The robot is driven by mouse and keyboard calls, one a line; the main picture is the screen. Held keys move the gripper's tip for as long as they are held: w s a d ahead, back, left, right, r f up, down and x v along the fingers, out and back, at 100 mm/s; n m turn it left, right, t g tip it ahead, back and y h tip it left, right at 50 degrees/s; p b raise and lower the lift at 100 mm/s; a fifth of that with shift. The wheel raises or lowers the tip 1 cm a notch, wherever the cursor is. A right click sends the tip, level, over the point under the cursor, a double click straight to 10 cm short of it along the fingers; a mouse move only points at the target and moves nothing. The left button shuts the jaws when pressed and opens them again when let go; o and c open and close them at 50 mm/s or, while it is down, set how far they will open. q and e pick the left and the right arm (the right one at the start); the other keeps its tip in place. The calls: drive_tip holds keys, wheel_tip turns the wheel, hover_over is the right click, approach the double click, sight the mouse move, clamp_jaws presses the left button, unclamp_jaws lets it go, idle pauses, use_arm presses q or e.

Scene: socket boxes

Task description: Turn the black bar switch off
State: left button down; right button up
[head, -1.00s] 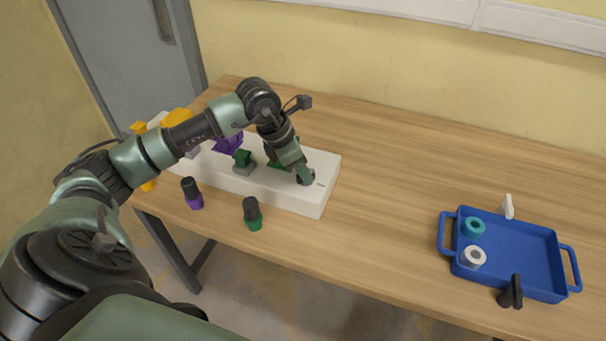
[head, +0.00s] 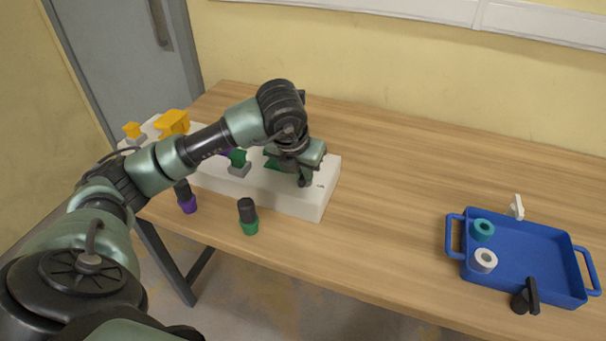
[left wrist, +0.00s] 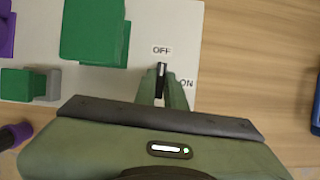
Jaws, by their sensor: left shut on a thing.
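The black bar switch (left wrist: 161,80) sits at the right end of the white box (head: 316,203), which also shows in the left wrist view (left wrist: 212,30). Its white-marked end points up at the OFF label (left wrist: 161,49); the ON label (left wrist: 186,83) is to its right. My left gripper (head: 304,181) reaches down over that end of the box. In the left wrist view its fingers (left wrist: 161,92) are shut on the bar, one on each side, hiding its lower part. My right gripper is not in view.
Green (head: 238,158) and yellow (head: 173,122) parts stand on the box. A green-based plug (head: 248,217) and a purple-based one (head: 186,197) stand before it. A blue tray (head: 540,262) with two rings is at right, near a black T-shaped piece (head: 526,296). Bare table lies between.

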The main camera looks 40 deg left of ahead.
use_arm(q)
drive_tip(key=shift+w+r+n, duration=0.1)
drive_tip(key=shift+n, duration=0.4)
drive_tip(key=c, duration=1.5)
unclamp_jaws()
drive_tip(key=v, duration=0.7)
drive_tip(key=shift+d+r+b, duration=0.15)
drive_tip(key=shift+r+b, duration=0.15)
drive_tip(key=shift+b, duration=0.05)
